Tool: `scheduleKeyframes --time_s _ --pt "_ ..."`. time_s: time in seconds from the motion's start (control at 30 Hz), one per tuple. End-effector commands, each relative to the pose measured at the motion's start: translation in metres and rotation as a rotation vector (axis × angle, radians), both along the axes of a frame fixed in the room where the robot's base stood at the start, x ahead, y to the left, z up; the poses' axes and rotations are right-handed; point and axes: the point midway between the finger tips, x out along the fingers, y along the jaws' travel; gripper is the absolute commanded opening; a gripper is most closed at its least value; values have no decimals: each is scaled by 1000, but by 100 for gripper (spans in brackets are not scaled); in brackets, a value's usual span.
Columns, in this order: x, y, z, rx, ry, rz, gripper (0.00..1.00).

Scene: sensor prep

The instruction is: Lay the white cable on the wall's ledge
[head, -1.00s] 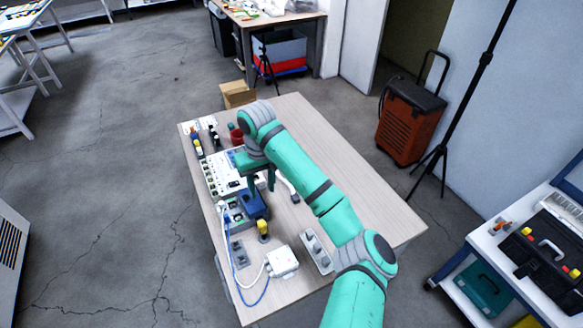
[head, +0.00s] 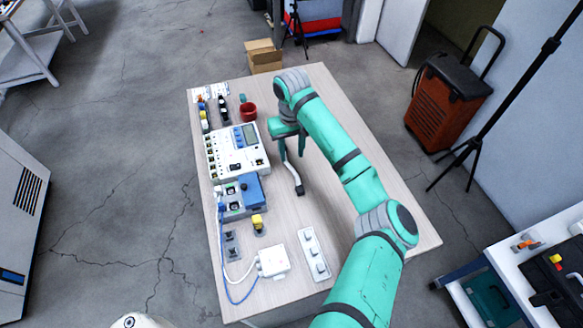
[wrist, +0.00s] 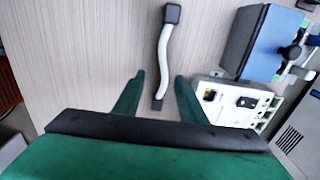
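A short white cable (head: 293,177) with dark plugs at its ends lies on the wooden table (head: 365,262). It also shows in the wrist view (wrist: 163,50), running away from me, with its near plug between my fingers in the picture. My gripper (head: 291,157) is above the table at the cable's far end. In the wrist view my gripper (wrist: 158,85) has its two green fingers apart, one on each side of the cable's line, with nothing held. I cannot tell its height over the cable. A pale wall (head: 535,85) stands at the right; I see no clear ledge on it.
A white instrument (head: 238,152), a blue module (head: 251,189) and a red cup (head: 248,112) stand left of my gripper. A white box (head: 273,262) with cords and a grey strip (head: 314,254) are nearer. The table's right side is mostly clear. An orange wheeled case (head: 446,100) stands beyond.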

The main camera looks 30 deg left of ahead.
Motion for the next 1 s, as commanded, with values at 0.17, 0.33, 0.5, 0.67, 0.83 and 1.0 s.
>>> scheduleKeyframes --time_s 0.17,0.33,0.5,0.67,0.83,1.0 --pt "-5 -4 -17 -1 1 -3 38" --pt "-11 -5 -40 -1 1 -4 38" --pt "-10 -4 -53 1 -1 -3 38" --pt "-11 -4 -54 1 -1 -3 38" --pt "-11 -4 -53 1 -1 -3 14" --pt "-10 -4 -53 1 -1 -4 0"
